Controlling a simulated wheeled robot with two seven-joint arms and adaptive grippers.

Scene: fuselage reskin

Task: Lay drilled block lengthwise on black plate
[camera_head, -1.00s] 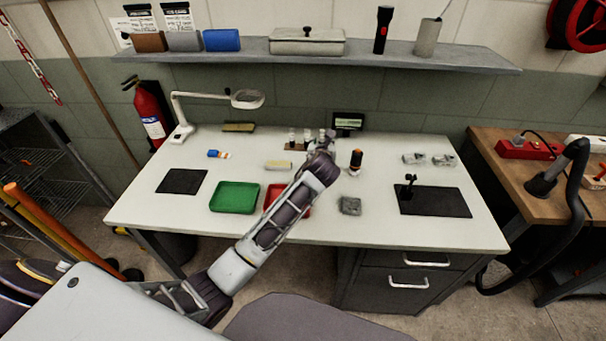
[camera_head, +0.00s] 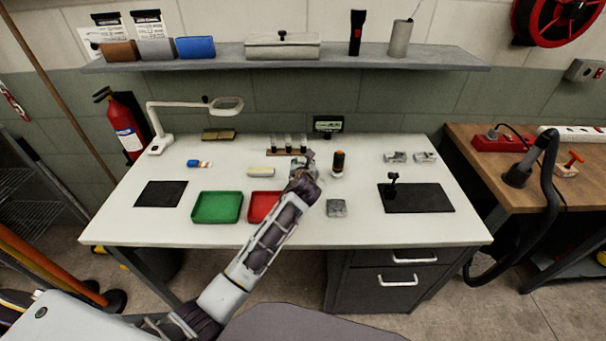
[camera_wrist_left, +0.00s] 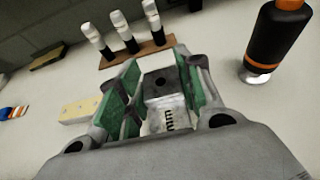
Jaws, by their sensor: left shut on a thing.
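My left gripper (camera_head: 303,166) is over the middle of the white table, short of the rack. In the head view the gripper mostly hides this block. A plain black plate (camera_head: 160,194) lies flat at the table's left. Another black plate (camera_head: 430,202) lies at the right, with a small black upright fitting (camera_head: 393,180) on it. My right gripper is not in view.
A green tray (camera_head: 217,207) and red tray (camera_head: 263,206) sit near the front. Other grey metal pieces (camera_head: 337,208) (camera_head: 410,158) lie right. A cream block (camera_head: 261,171) lies left.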

